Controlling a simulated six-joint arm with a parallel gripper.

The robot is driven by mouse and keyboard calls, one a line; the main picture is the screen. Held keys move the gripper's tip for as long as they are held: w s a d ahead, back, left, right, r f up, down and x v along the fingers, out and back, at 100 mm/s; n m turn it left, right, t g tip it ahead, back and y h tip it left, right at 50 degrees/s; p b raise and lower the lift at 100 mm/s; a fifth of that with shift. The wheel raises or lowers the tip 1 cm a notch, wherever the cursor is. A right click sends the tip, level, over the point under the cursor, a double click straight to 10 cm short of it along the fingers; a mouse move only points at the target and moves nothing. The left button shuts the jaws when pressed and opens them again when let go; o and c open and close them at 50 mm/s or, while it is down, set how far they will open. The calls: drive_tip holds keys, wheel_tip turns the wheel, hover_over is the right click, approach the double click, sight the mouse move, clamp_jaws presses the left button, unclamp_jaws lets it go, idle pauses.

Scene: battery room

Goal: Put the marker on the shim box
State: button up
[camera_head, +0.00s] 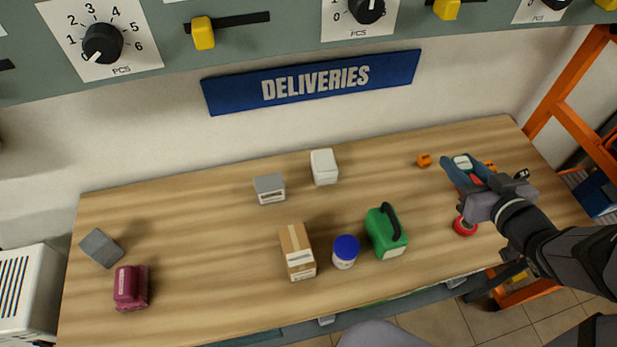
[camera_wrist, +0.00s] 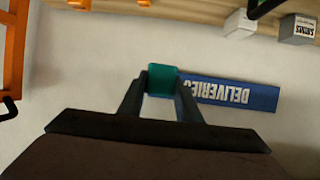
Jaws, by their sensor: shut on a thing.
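The shim box is the small grey box with a white label (camera_head: 270,188), on the table left of centre. It also shows at the top right of the wrist view (camera_wrist: 297,28), its lettering upside down. My gripper (camera_head: 463,163) is over the right end of the table, well to the right of the shim box. In the wrist view, my gripper (camera_wrist: 161,84) is shut on a teal piece (camera_wrist: 162,79), which I take to be the marker. Only a short part of it shows between the fingertips.
A white box (camera_head: 324,166) stands right of the shim box. A cardboard box (camera_head: 297,251), a blue-lidded jar (camera_head: 345,251) and a green can (camera_head: 385,233) stand in front. A red roll (camera_head: 464,226) lies near my gripper. The control panel (camera_head: 270,50) overhangs the back.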

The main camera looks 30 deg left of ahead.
drive_tip(key=w+a+n+g+b, duration=0.1)
drive_tip(key=a+b, duration=0.1)
drive_tip(key=a, duration=0.6)
drive_tip(key=n+g+y+b, duration=0.4)
drive_tip(key=n, duration=0.1)
hover_over(269, 182)
drive_tip(key=shift+f+p, duration=0.8)
drive_tip(key=shift+f, duration=6.55)
drive_tip(key=shift+f+m, duration=0.1)
drive_tip(key=shift+m, duration=0.2)
